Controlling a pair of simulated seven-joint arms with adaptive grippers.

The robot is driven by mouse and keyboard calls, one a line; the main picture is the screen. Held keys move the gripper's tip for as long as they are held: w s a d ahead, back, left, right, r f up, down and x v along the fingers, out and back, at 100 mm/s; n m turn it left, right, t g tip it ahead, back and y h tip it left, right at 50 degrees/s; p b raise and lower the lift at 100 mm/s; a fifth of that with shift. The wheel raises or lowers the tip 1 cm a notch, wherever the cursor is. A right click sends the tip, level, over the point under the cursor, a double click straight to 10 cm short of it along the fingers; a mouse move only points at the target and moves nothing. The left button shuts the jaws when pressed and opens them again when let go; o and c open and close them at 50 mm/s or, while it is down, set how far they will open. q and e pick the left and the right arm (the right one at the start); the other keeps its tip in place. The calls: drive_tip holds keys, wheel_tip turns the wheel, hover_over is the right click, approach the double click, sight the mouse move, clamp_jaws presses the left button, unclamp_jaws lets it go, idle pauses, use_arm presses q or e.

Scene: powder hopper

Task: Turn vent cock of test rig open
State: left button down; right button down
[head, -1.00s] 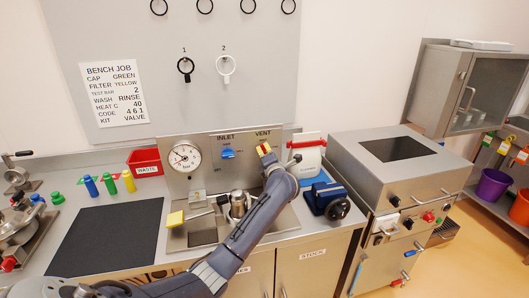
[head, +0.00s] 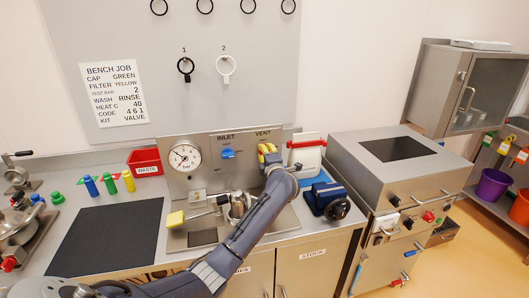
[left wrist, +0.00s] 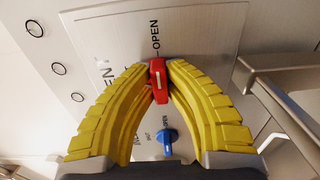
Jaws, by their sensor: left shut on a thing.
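The test rig is a steel panel (head: 208,178) with INLET and VENT labels. Its vent cock has a red handle (left wrist: 158,80), seen in the left wrist view between my fingertips. The handle stands nearly upright in that view, roughly in line with the tick beside the word OPEN. My left gripper (left wrist: 158,68) is shut on the red handle with both yellow fingers. In the head view my left gripper (head: 268,150) is at the panel under the VENT label and hides most of the handle. My right gripper is not in view.
The blue inlet cock (head: 228,154) sits left of the vent cock and also shows below it in the left wrist view (left wrist: 168,137). A pressure gauge (head: 185,158) is at the panel's left. A blue device with a black knob (head: 338,208) stands close right of my forearm.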

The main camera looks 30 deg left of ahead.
use_arm(q)
drive_tip(key=c, duration=1.4)
unclamp_jaws()
drive_tip(key=v, duration=1.2)
drive_tip(key=shift+s+r, duration=0.1)
